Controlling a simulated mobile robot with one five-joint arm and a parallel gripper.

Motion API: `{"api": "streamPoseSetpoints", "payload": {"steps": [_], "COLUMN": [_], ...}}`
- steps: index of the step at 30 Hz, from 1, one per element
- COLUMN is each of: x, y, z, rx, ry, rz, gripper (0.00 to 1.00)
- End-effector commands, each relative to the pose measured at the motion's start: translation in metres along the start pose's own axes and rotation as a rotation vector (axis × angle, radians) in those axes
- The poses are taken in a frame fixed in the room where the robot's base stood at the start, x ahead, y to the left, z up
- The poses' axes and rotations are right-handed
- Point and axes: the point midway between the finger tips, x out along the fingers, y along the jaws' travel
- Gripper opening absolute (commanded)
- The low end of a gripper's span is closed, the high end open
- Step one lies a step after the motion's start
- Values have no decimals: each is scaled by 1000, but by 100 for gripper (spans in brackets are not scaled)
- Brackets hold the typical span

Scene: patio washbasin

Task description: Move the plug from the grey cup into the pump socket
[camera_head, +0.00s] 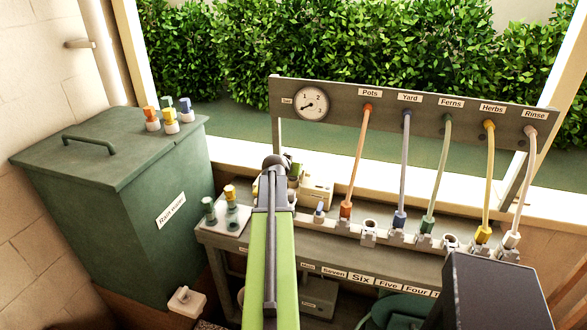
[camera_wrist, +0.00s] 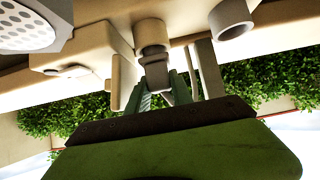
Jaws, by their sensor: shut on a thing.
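In the wrist view my gripper (camera_wrist: 158,88) is shut on a small grey plug (camera_wrist: 156,74). The plug's end lines up with the mouth of a round cream socket (camera_wrist: 150,34) on a pale housing and overlaps it in the picture. I cannot tell whether it is inside or only touching. In the head view my arm reaches to the shelf's left end, beside the cream pump box (camera_head: 317,192). There the arm hides the gripper tips and the plug. I cannot make out the grey cup for certain.
A grey ring (camera_wrist: 233,18) is near the socket. Several coloured hoses hang from the labelled board (camera_head: 430,108) into a socket rail, right of my arm. A small tray (camera_head: 222,226) with coloured plugs is at left, by the green rain-water bin (camera_head: 130,210).

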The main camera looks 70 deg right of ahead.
Motion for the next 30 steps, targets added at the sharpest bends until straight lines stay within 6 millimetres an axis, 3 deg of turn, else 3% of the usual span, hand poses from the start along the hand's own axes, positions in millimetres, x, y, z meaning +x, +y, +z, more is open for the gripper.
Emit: {"api": "streamPoseSetpoints", "payload": {"steps": [29, 30], "x": [7, 7], "y": [0, 0], "z": [11, 10], "rx": [0, 0], "ry": [0, 0], "rz": [0, 0], "gripper": [0, 31]}}
